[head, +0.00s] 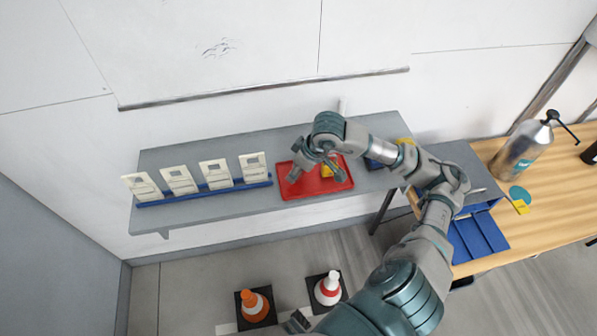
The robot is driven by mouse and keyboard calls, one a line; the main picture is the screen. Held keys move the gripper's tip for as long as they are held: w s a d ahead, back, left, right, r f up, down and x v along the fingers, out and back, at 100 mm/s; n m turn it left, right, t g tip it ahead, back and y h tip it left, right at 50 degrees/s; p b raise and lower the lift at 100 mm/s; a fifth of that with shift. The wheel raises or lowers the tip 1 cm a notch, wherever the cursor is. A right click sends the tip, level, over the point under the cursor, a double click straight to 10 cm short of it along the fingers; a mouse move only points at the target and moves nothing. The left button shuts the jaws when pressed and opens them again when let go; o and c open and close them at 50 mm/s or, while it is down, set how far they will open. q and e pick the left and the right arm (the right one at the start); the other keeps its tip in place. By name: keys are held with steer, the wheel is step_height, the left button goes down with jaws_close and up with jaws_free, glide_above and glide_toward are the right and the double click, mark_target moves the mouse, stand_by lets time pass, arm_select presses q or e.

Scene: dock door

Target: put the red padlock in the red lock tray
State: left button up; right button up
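The red tray (316,190) lies on the grey wall shelf, right of its middle. My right gripper (313,173) is over this tray with its fingers spread, pointing down; it looks open. A yellow thing (328,170), perhaps a padlock, shows in the tray beside the right finger. I cannot make out a red padlock; it may be hidden by the gripper or blend with the tray. A small grey piece at the bottom edge looks like the tip of my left gripper (298,321); its fingers cannot be read.
A blue rack (204,193) with several cream cards stands on the shelf's left. A dark blue thing (374,164) lies right of the tray, partly behind my arm. A wooden table (545,180) with a pump bottle (522,150) is at right. Two cones (254,306) stand on the floor.

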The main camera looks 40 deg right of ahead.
steer(key=shift+f, duration=0.5)
steer(key=shift+d+f, duration=0.1)
steer(key=shift+d, duration=0.15)
steer(key=o, duration=1.2)
steer(key=shift+d+f, duration=0.1)
steer(key=shift+d, duration=0.2)
steer(key=shift+a, duration=0.4)
steer(key=shift+r, duration=0.4)
arm_select(q)
steer(key=shift+s+f+p, duration=0.25)
steer(key=shift+s+f, duration=0.05)
steer(key=shift+f, duration=0.2)
steer(key=shift+s+f+p, duration=0.2)
steer(key=shift+s+f, duration=0.1)
steer(key=shift+f, duration=0.2)
arm_select(e)
steer(key=v, duration=1.1)
steer(key=shift+s+d+r, duration=0.15)
arm_select(q)
steer(key=shift+w+d+r, duration=0.15)
steer(key=shift+w, duration=0.1)
arm_select(e)
steer(key=shift+d, duration=0.1)
